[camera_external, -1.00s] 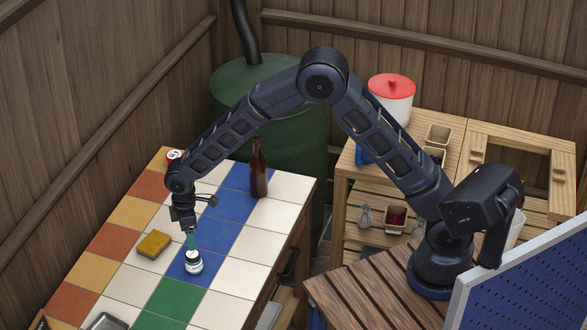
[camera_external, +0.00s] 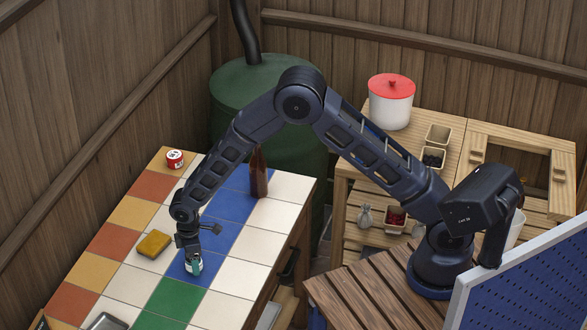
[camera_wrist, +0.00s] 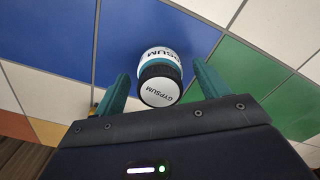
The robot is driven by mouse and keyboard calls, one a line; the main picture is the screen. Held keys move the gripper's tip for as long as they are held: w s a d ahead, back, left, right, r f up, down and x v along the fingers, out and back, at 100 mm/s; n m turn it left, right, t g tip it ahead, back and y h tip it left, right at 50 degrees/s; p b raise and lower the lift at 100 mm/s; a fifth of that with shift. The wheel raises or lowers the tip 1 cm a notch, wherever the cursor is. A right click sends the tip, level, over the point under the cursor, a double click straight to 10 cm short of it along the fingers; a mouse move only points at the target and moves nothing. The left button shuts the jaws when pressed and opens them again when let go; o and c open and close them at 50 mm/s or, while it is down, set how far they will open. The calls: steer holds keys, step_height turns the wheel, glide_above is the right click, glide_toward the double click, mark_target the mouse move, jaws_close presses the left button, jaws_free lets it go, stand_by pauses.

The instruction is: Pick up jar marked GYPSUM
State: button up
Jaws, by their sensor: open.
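The jar marked GYPSUM (camera_wrist: 160,82) stands on a blue tile, with a black lid, a white label and a teal band. The wrist view shows the word GYPSUM on its lid and part of the word on its side. My gripper (camera_wrist: 160,88) is open, with one teal finger on each side of the jar. I cannot tell whether the fingers touch it. In the external view my gripper (camera_external: 193,259) is low over the tiled counter and hides much of the jar (camera_external: 194,268).
A yellow sponge (camera_external: 154,244) lies left of the jar. A brown bottle (camera_external: 259,175) stands behind to the right, and a red-and-white tin (camera_external: 175,159) sits at the far corner. A metal tray (camera_external: 106,322) is at the near edge. Tiles right of the jar are clear.

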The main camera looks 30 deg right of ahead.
steer(key=shift+f, duration=0.4)
steer(key=c, duration=1.1)
steer(key=shift+c, duration=0.2)
steer(key=shift+r, duration=0.15)
